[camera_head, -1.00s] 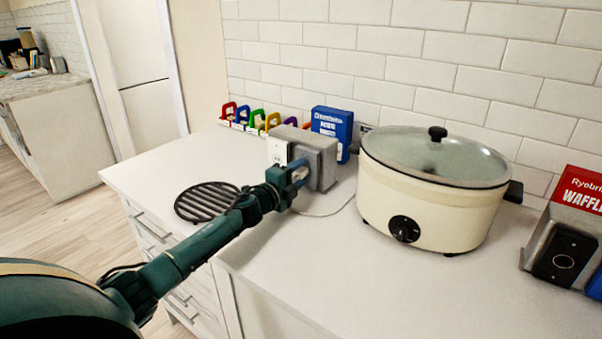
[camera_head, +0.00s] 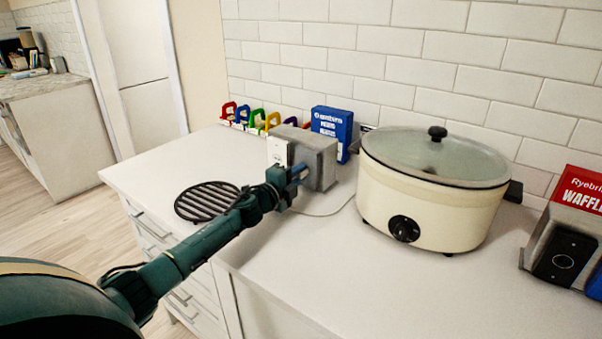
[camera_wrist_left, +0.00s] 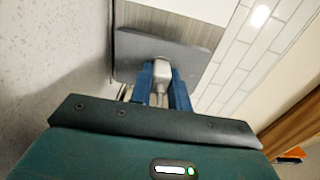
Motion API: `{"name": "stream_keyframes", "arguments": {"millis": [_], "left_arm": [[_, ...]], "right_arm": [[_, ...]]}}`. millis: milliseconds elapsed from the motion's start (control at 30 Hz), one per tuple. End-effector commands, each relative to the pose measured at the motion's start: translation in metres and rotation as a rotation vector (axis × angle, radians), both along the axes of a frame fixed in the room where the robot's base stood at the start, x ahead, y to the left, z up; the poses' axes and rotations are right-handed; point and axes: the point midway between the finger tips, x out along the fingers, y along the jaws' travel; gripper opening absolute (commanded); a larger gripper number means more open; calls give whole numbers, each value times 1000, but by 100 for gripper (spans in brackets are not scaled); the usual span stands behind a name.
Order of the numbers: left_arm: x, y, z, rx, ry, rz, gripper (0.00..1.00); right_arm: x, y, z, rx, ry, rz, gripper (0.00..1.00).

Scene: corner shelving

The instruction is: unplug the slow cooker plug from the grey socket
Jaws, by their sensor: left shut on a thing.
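My left gripper (camera_head: 299,173) is in front of the block's lower front. In the left wrist view, its two blue fingers (camera_wrist_left: 161,90) are shut on the pale grey slow cooker plug (camera_wrist_left: 162,70). The plug's far end is at the face of the grey block (camera_wrist_left: 198,60); I cannot tell how deep it sits. The cream slow cooker (camera_head: 445,210) stands to the right, its thin cable (camera_head: 325,214) lying on the counter. My right gripper is not in view.
A black round trivet (camera_head: 206,201) lies left of my left gripper. A blue box (camera_head: 332,128) and several coloured-handled items (camera_head: 258,119) stand behind by the tiled wall. A red waffle box (camera_head: 580,190) and a grey holder (camera_head: 555,245) are at the right.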

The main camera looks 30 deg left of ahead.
Motion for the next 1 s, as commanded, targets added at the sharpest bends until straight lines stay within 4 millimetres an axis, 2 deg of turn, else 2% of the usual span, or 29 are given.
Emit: {"name": "stream_keyframes", "arguments": {"millis": [33,167,533,1000], "left_arm": [[0,0,0,0,0,0,10],[0,0,0,0,0,0,0],[-1,0,0,0,0,0,0],[-20,2,0,0,1,0,0]], "right_arm": [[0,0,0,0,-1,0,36],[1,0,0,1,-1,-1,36],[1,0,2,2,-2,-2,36],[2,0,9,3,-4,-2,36]]}}
